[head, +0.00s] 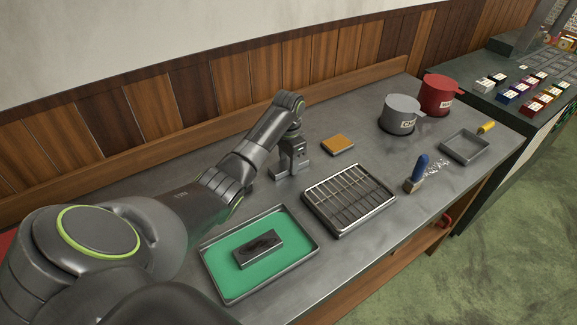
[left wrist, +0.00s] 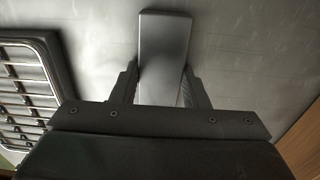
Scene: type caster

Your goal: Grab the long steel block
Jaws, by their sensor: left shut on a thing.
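The long steel block is a plain grey bar. In the left wrist view the long steel block (left wrist: 165,45) lies between the two fingers of my left gripper (left wrist: 160,85), with its far end sticking out past the fingertips. In the head view my left gripper (head: 291,160) points down at the worktop behind the slotted tray, and its fingers are shut on the block. Much of the block is hidden there by the gripper. I cannot tell whether the block touches the worktop. My right gripper is not in view.
The slotted wire tray (head: 336,228) and the green-lined tray (head: 313,252) with a dark-topped block (head: 257,249) lie in front. A tan pad (head: 337,144), grey pot (head: 399,114), red pot (head: 437,95), blue-handled brush (head: 419,168) and small tray (head: 486,150) stand to the right.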

